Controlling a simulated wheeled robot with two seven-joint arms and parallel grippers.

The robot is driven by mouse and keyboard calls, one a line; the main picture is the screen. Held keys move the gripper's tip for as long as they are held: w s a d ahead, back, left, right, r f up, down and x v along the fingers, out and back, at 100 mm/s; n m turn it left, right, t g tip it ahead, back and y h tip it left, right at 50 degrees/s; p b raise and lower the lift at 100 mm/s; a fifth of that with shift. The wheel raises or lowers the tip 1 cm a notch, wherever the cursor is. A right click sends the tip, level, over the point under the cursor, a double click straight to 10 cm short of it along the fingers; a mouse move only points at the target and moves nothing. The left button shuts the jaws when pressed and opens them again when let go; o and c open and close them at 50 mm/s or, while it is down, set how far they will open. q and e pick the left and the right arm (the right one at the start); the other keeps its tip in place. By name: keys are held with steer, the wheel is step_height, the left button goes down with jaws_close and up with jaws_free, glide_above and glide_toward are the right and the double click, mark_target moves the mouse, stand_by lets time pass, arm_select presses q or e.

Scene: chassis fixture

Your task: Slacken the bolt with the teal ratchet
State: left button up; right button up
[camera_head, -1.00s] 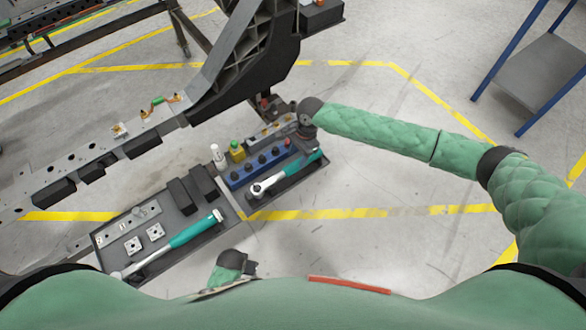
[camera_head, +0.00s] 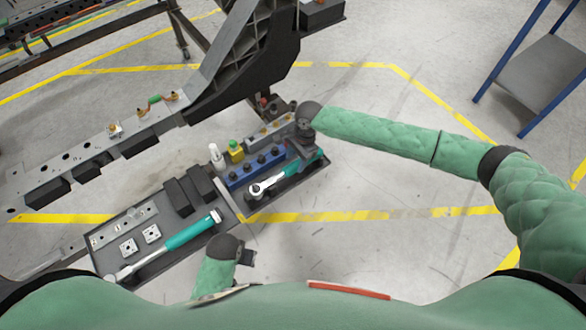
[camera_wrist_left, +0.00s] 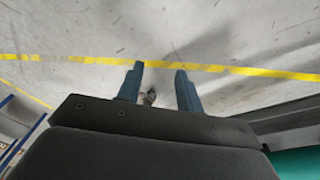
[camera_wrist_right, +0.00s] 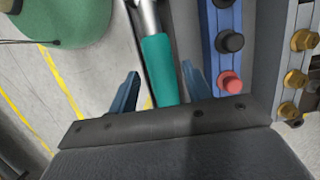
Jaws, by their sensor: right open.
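The teal ratchet (camera_head: 262,189) lies in the right-hand tray, its silver head toward the lower left. My right gripper (camera_head: 304,138) is over its handle end; the fingertips are hidden in the head view. In the right wrist view the teal handle (camera_wrist_right: 159,70) runs between the open fingers (camera_wrist_right: 160,92), with no grip on it visible. My left gripper (camera_head: 245,252) is low in the head view, beside the left tray. In the left wrist view its fingers (camera_wrist_left: 160,85) are apart, with only floor beyond. Brass bolts (camera_head: 115,130) sit on the chassis beam; which one is meant I cannot tell.
The left tray (camera_head: 107,232) holds a long teal-handled wrench (camera_head: 190,232), plates and black blocks. The dark chassis arm (camera_head: 245,70) rises behind.

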mark_target(294, 164)
steer(key=shift+s+a+f+b, duration=0.1)
steer(key=shift+f+b, duration=0.35)
steer(key=shift+f, duration=0.15)
arm_select(q)
steer(key=shift+r+p, duration=0.45)
steer(key=shift+r, duration=0.2)
arm_select(e)
steer(key=shift+x, duration=1.8)
jaws_close()
arm_select(q)
steer(key=shift+s, duration=0.1)
